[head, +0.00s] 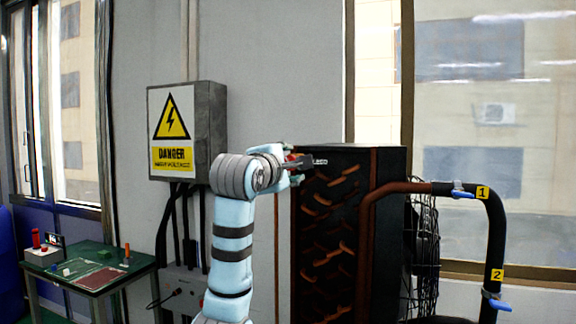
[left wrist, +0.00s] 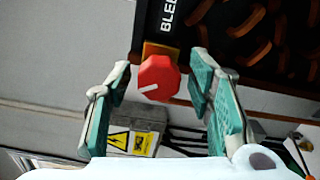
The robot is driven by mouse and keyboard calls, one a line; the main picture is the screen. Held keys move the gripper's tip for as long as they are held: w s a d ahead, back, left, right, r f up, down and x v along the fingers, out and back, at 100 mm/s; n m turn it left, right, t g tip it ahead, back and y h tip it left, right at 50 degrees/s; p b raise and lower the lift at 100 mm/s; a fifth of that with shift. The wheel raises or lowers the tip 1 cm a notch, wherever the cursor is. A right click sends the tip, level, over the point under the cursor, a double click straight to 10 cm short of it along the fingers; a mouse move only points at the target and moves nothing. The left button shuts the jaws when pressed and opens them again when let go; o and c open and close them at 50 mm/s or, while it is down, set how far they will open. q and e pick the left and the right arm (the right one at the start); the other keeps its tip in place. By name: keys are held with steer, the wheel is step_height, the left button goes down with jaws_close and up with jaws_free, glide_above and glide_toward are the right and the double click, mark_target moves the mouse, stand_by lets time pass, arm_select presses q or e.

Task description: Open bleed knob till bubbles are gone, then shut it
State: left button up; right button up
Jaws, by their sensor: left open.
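The red bleed knob (left wrist: 159,78) has a white pointer line and sits on a yellowish base at the edge of the black cabinet. Part of a "BLEE" label shows beside it. My left gripper (left wrist: 160,64) is open, with one teal finger on each side of the knob and a visible gap to each. In the head view my left gripper (head: 297,166) is at the upper left edge of the black cabinet (head: 380,162), and the knob is mostly hidden there. No bubbles can be made out. My right gripper is not in view.
A grey danger box (head: 212,130) hangs on the wall to the left. A green table (head: 130,262) with small items stands at lower left. A dark hose (head: 495,235) with tags 1 and 2 and blue-handled valves (head: 462,193) curves at the right.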

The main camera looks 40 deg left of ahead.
arm_select(q)
steer(key=v, duration=1.2)
